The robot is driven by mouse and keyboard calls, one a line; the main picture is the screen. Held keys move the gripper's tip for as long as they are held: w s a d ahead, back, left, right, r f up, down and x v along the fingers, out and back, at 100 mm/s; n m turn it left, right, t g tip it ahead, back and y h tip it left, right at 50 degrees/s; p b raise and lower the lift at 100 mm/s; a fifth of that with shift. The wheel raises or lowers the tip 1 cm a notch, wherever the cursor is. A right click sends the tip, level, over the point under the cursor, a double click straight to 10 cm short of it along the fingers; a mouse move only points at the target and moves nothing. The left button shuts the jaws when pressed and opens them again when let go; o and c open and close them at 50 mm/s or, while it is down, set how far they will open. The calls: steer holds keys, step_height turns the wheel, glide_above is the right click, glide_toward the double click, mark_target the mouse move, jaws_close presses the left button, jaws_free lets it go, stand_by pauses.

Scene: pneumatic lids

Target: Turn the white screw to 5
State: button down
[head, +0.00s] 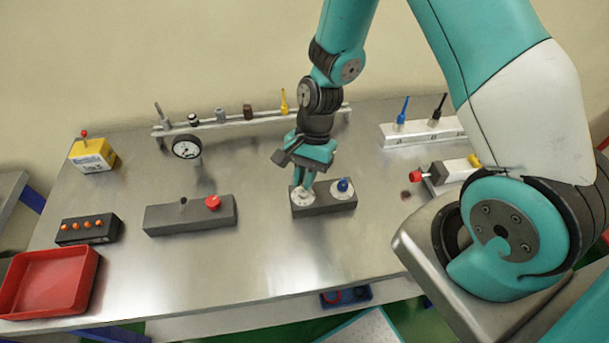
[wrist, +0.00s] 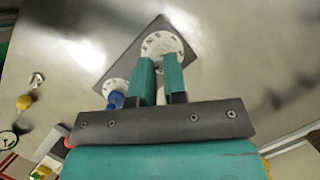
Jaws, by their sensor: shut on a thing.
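A dark grey block (head: 325,207) on the metal table carries two round white dials with marks around their rims. My gripper (head: 302,188) points down over the left dial (head: 303,199), with its teal fingers close together at the dial's middle. The wrist view shows the same dial (wrist: 163,42) just beyond the fingertips (wrist: 160,62). The fingers are shut on the white screw, which they mostly hide. Its pointing direction and the dial's figures cannot be read. A blue screw (head: 343,185) stands on the right dial, apart from the fingers; it also shows in the wrist view (wrist: 116,99).
A grey block (head: 190,215) with a red knob stands to the left. A pressure gauge (head: 186,147) and a rail of small parts (head: 235,122) are behind. A white rack (head: 420,133) and a red-knobbed valve (head: 448,175) stand right. The table in front is clear.

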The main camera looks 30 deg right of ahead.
steer(key=c, duration=1.2)
jaws_free()
steer(key=shift+o, duration=0.2)
steer(key=b+v, duration=0.2)
steer(key=v, duration=1.5)
steer(key=shift+r, duration=0.25)
steer(key=shift+w, duration=0.1)
steer(key=s+a+r+n+t+b, duration=0.1)
steer(key=s+a+r+n, duration=0.2)
steer(key=s+a+n, duration=0.2)
steer(key=s+a+r+n+t+b, duration=0.1)
steer(key=s+a+r+n, duration=0.2)
steer(key=s+n, duration=0.9)
steer(key=a, duration=0.2)
steer(key=shift+s+a+n+t+y+b, duration=0.2)
steer(key=shift+a+n+t+y+b, duration=0.1)
steer(key=shift+a+t+b, duration=0.1)
